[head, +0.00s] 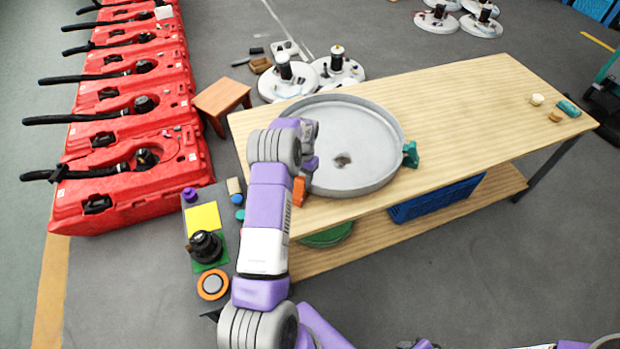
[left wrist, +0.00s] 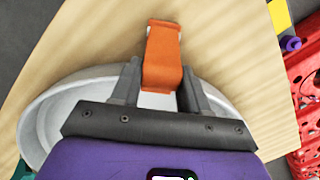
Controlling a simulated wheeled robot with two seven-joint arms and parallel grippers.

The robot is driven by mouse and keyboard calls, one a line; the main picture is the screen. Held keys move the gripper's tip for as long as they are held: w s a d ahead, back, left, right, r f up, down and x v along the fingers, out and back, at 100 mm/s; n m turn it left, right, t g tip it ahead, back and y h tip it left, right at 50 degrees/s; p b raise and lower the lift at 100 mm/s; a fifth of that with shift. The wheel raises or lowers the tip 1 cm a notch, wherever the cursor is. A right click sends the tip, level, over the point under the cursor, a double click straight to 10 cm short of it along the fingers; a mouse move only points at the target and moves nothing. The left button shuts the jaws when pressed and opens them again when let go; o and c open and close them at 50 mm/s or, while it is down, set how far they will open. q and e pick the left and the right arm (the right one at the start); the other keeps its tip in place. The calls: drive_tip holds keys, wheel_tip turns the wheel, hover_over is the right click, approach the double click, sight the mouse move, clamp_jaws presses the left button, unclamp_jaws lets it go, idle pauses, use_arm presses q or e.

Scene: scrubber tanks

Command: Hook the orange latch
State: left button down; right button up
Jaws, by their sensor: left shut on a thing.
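The orange latch (left wrist: 162,55) shows in the left wrist view between the two fingers of my left gripper (left wrist: 158,88), which is shut on it. In the head view the orange latch (head: 299,191) hangs at the near left rim of a round grey pan (head: 350,180) on the wooden table. My left gripper (head: 307,172) is at that rim, partly hidden by my own arm. A green latch (head: 410,155) sits at the pan's right rim. Whether the orange latch is hooked to the rim cannot be told. My right gripper is not visible.
The wooden table (head: 470,110) is clear to the right of the pan, with small items at its far right end. A blue crate (head: 435,198) is on the shelf below. A small grey stand with a yellow pad (head: 202,218) and red tanks (head: 130,180) are at left.

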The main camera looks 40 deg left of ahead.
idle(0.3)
use_arm(q)
drive_tip(key=c, duration=0.6)
unclamp_jaws()
drive_tip(key=shift+c, duration=0.2)
drive_tip(key=r, duration=0.5)
drive_tip(key=w+r, duration=0.1)
drive_tip(key=r, duration=0.1)
drive_tip(key=shift+a+r, duration=0.1)
drive_tip(key=shift+r, duration=0.1)
